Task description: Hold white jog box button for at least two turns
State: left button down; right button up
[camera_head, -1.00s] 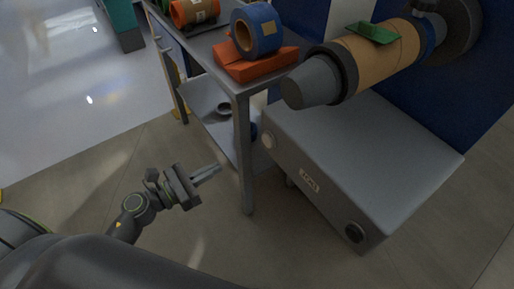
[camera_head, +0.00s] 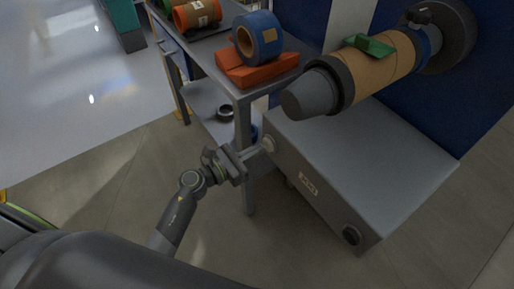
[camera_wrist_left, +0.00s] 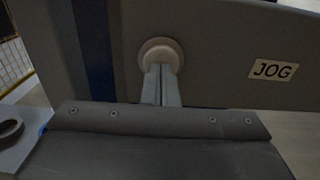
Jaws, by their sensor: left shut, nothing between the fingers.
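The white jog button (camera_head: 268,144) is on the left end of the front face of the grey jog box (camera_head: 370,150). A JOG label (camera_head: 308,184) sits on the same face, and a dark round knob (camera_head: 352,235) is at its right end. In the left wrist view the pale round button (camera_wrist_left: 161,53) is straight ahead of my left gripper (camera_wrist_left: 161,72). Its fingers are shut and empty, with the tips over the lower part of the button. They look to be at or touching it; I cannot tell how far it is pressed. My right gripper is not in view.
A roller (camera_head: 385,62) with a tan sleeve and green flap is above the box. A grey table (camera_head: 225,70) to the left holds an orange block (camera_head: 258,72), a blue tape roll (camera_head: 258,38) and an orange roll (camera_head: 196,14). A table leg stands close behind my left gripper.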

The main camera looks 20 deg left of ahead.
pick_arm(q)
jog(key=shift+w+d, duration=0.2)
jog(key=shift+w, duration=0.1)
